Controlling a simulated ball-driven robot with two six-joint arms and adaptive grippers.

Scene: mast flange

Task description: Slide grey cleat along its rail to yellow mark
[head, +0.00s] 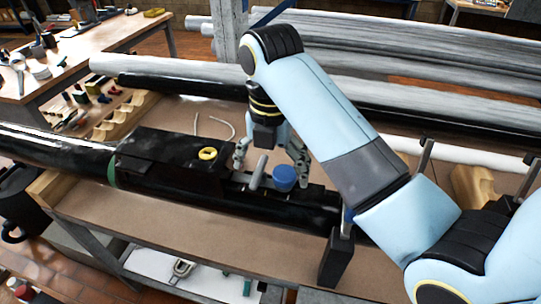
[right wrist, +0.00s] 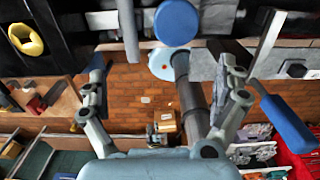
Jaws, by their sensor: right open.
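My right gripper (head: 270,160) points down over the black mast, its two fingers spread wide. In the right wrist view its fingers (right wrist: 165,95) are apart with nothing held between them. A short grey bar (head: 257,173), which may be the grey cleat, leans up from the mast between the fingers in the head view. It also shows in the right wrist view (right wrist: 128,30), beyond the fingertips. A round blue knob (head: 284,177) stands just right of it, and shows in the right wrist view too (right wrist: 177,22). I cannot make out a yellow mark on the rail. My left gripper is out of view.
A yellow ring (head: 208,153) sits on the black block (head: 170,150) left of the gripper. The mast lies on a brown workbench (head: 130,225). Long grey tubes (head: 400,62) lie behind. A dark clamp post (head: 337,255) stands at the bench's front edge.

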